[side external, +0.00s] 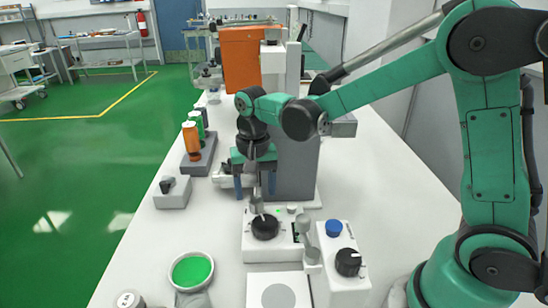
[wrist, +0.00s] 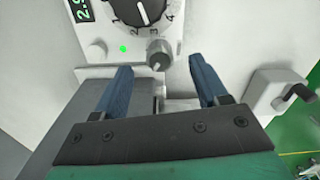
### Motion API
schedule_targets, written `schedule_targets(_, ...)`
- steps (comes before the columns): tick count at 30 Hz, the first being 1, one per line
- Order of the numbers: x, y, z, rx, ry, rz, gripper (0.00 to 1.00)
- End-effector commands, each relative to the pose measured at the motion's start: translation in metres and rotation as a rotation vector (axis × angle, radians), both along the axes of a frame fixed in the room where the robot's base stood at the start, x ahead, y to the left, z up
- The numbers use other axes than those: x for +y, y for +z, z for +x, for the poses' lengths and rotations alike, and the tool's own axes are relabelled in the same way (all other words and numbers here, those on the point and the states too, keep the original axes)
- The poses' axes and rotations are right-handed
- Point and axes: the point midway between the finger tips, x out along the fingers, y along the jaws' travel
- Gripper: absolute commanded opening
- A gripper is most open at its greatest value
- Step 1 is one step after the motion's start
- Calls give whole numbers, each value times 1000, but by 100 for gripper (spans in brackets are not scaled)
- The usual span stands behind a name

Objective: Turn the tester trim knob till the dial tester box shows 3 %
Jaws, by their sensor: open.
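The white dial tester box (wrist: 110,62) has a large black dial (wrist: 140,8) with printed numbers, partly cut off at the top of the wrist view. Its dark display (wrist: 82,9) shows green digits that look like 2.9, sideways and cut off. The small grey knob (wrist: 158,53), apparently the trim knob, has a pale pointer line. My gripper (wrist: 161,76) is open, its blue fingers on either side of and short of this knob, with nothing between them. In the side view, my gripper (side external: 254,190) is just behind the box (side external: 252,246).
A green light (wrist: 123,48) and a white button (wrist: 96,50) are beside the knob. In the side view, a white box with a blue cap (side external: 333,227) and black knob (side external: 348,262) stands right. A green-filled dish (side external: 192,270) is front left. A grey column (side external: 295,165) stands close behind.

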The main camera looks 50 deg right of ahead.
Motion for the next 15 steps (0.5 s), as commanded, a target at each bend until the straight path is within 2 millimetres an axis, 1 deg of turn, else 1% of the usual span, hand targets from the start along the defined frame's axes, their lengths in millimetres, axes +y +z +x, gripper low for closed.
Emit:
schedule_targets(3,0,-16,0,-1,1,0,67)
schedule_targets(6,0,-26,0,-3,1,0,67)
schedule_targets(10,0,-33,0,-3,2,0,67)
schedule_targets(15,0,-34,0,-3,2,0,67)
